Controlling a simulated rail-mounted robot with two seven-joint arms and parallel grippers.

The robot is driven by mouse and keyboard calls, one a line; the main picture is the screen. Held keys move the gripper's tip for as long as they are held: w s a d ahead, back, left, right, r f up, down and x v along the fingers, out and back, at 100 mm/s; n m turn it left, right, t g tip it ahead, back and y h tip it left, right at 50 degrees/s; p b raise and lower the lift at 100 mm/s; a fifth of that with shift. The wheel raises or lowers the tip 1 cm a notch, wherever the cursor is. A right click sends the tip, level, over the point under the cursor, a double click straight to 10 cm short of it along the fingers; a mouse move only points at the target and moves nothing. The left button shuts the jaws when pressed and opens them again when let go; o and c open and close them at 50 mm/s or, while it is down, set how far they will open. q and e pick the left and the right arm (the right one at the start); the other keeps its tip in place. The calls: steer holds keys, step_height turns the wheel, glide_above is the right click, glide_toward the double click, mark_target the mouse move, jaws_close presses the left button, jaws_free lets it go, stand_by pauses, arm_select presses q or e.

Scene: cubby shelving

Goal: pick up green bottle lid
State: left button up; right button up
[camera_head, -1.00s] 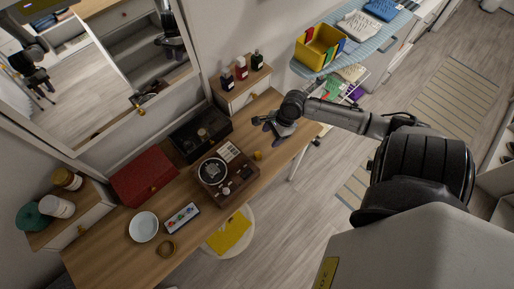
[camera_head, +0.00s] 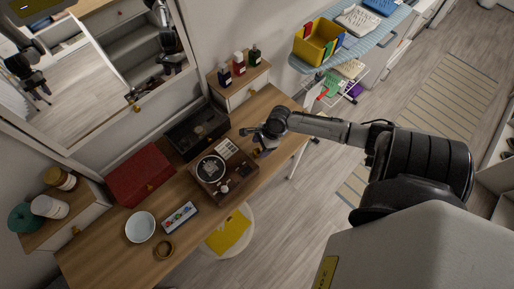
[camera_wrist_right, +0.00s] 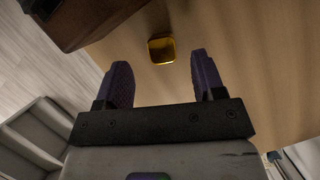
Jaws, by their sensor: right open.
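A small gold, square-topped lid (camera_wrist_right: 161,49) lies on the wooden desk. In the right wrist view it sits just beyond the fingertips, near the middle of the gap between them. My right gripper (camera_wrist_right: 160,66) is open, with nothing between its dark fingers. In the head view my right gripper (camera_head: 256,141) is low over the desk, beside the brown turntable box, and largely hides the lid. A dark green bottle (camera_head: 254,54) stands on the small wooden cabinet behind. My left gripper is not seen directly.
The turntable box (camera_head: 238,184) is close to the right gripper; its corner shows in the wrist view (camera_wrist_right: 85,18). Red and dark bottles (camera_head: 239,64) stand beside the green one.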

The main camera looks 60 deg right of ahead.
mark_target(257, 151)
steer(key=shift+b+x, duration=0.55)
steer(key=shift+x, duration=1.6)
steer(key=shift+c, duration=0.2)
steer(key=c, duration=1)
